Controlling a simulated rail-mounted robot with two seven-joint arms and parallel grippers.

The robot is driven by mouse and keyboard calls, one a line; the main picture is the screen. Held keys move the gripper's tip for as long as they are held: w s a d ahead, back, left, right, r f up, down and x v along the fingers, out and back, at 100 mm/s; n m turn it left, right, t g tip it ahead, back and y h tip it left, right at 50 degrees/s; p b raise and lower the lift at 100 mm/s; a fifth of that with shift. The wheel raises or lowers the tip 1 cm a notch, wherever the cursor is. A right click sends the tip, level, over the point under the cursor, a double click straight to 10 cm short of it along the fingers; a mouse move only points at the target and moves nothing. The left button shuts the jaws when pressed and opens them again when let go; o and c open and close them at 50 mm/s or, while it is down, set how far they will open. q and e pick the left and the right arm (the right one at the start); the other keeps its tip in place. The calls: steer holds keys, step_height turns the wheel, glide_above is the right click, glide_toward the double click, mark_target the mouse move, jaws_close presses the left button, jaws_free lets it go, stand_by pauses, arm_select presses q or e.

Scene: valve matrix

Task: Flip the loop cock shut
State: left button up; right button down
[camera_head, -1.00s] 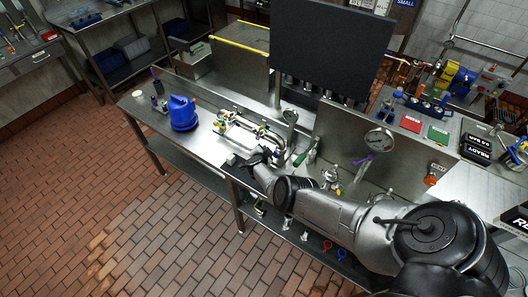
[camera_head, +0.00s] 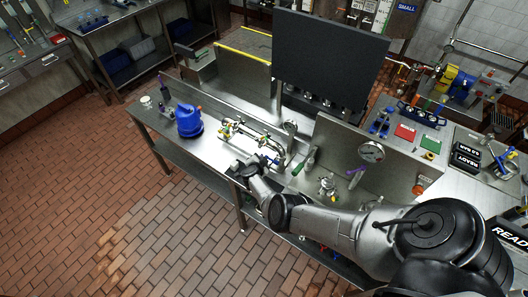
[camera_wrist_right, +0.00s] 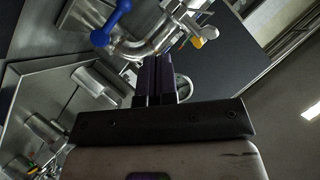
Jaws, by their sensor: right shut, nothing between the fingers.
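A metal pipe loop (camera_head: 262,136) with small yellow-tipped valves (camera_head: 227,129) stands on the steel bench. In the right wrist view a bent steel pipe (camera_wrist_right: 137,47) lies just beyond my fingers, with a blue lever (camera_wrist_right: 112,24) at its left and a yellow part (camera_wrist_right: 207,32) at its right. I cannot tell for certain which handle is the loop cock. My right gripper (camera_head: 238,164) is at the bench's front edge, on the near side of the loop. Its dark fingers (camera_wrist_right: 154,62) are shut and empty, close to the pipe; contact is unclear. My left gripper is out of view.
A blue jug (camera_head: 188,121) stands left of the loop. Right of it are a gauge (camera_head: 290,127), a green handle (camera_head: 304,161) and another gauge (camera_head: 372,151). A dark panel (camera_head: 328,62) rises behind. Bare bench (camera_head: 213,141) lies between jug and gripper.

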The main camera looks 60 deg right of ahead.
steer(key=a+r+p, duration=0.1)
steer(key=a+r, duration=0.1)
steer(key=a, duration=0.1)
steer(key=shift+s+a+p, duration=0.1)
steer(key=shift+s+p, duration=0.05)
steer(key=shift+p, duration=0.2)
stand_by(0.5)
